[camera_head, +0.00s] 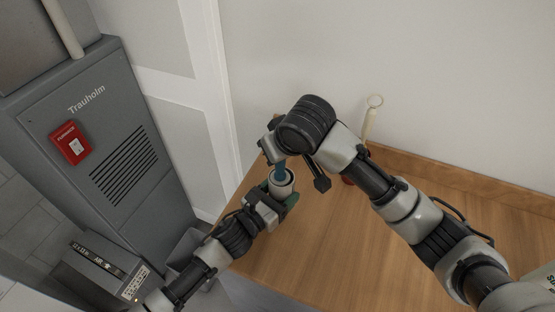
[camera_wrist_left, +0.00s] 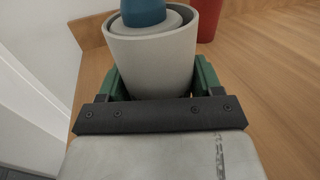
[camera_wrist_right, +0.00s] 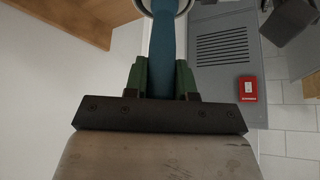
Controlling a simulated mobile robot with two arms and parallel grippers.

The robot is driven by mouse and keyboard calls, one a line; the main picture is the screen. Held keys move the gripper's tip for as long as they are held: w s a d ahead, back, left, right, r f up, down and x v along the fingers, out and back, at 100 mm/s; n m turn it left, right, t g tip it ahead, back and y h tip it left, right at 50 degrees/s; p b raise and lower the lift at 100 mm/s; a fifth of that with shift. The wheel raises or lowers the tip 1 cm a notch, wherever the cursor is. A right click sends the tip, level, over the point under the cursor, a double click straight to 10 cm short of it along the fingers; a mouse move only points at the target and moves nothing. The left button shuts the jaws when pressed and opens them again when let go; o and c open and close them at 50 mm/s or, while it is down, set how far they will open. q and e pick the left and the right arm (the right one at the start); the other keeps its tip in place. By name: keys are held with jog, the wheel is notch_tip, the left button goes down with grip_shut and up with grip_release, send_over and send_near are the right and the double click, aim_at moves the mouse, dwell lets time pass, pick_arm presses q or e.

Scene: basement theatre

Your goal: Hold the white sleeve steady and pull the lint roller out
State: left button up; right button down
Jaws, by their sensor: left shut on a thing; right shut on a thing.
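The white sleeve (camera_head: 282,188) stands upright on the wooden table near its left edge. My left gripper (camera_wrist_left: 152,84) is shut around it, with green fingers on both sides of its wall. The lint roller shows a blue handle (camera_head: 281,171) rising from the sleeve's mouth; its lower part is hidden inside. In the left wrist view, a pale round part sits under the blue inside the rim. My right gripper (camera_wrist_right: 161,80) is above the sleeve, shut on the blue handle. In the head view my right wrist hides most of its fingers.
A red holder (camera_wrist_left: 208,20) stands behind the sleeve to the right, with a cream looped handle (camera_head: 370,125) rising near it. The wall (camera_head: 430,70) is close behind the table (camera_head: 330,250). A grey cabinet (camera_head: 110,150) stands to the left. The table front is clear.

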pick_arm(q)
jog(key=shift+s+a+f+y, duration=0.1)
jog(key=shift+a+f+y, duration=0.15)
jog(key=shift+f, duration=0.4)
jog(key=shift+c, duration=0.2)
jog(key=shift+s+d+r, duration=0.1)
jog(key=shift+d, duration=0.05)
pick_arm(e)
notch_tip(320, 180, up, 9)
jog(key=shift+a, duration=0.15)
pick_arm(q)
jog(key=o, duration=1)
jog(key=shift+r, duration=0.15)
pick_arm(e)
jog(key=shift+f, duration=0.1)
pick_arm(q)
jog(key=v, duration=1.1)
jog(key=shift+s+a, duration=0.2)
jog(key=shift+a, duration=0.2)
